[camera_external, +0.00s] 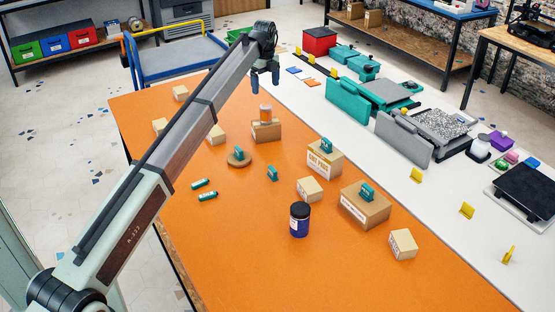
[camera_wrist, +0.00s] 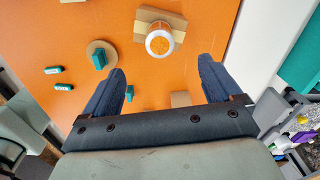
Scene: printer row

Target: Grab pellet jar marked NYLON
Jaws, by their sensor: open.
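A small orange jar with a pale lid (camera_external: 265,113) stands upright on a cardboard box (camera_external: 267,131) on the orange table. In the wrist view the jar (camera_wrist: 159,42) shows from above, on its box (camera_wrist: 140,28). A larger dark blue jar with a black lid (camera_external: 299,220) stands directly on the table, nearer the camera. I cannot read NYLON on either jar.
Several cardboard boxes (camera_external: 325,160) stand about the orange table (camera_external: 235,235), some with teal clip-like parts on top. A round brown disc (camera_external: 239,160) also carries a teal part. Two teal cylinders lie at left. A white strip with printers (camera_external: 370,97) runs along the right.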

